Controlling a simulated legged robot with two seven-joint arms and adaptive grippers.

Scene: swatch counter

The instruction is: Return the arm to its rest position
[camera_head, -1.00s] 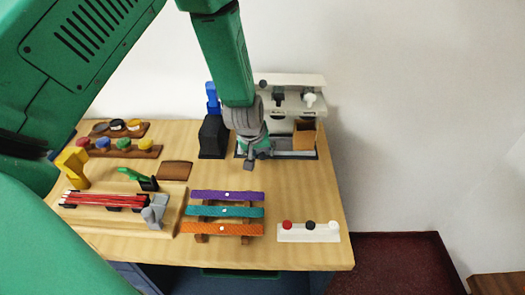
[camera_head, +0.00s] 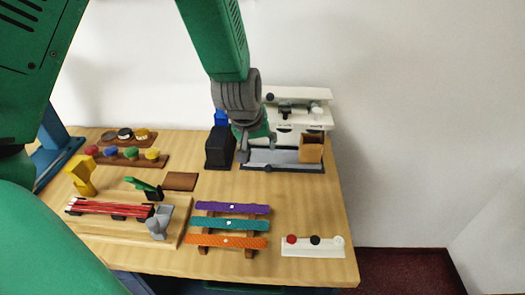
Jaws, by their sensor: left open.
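My left gripper (camera_head: 241,150) hangs from the green arm in the camera_head view. It is open and appears empty, above the back of the table (camera_head: 330,210), near a black block-like stand (camera_head: 217,148) and in front of a white machine (camera_head: 297,110). Its fingertips are small and partly dark, so their exact gap is hard to see. My right gripper does not show.
A rack with purple, teal and orange strips (camera_head: 229,225) stands at front centre. A white button bar (camera_head: 313,247) is front right. A wooden board with red rods (camera_head: 110,209) is left. A brown box (camera_head: 311,149) stands by the machine. Bare table lies centre right.

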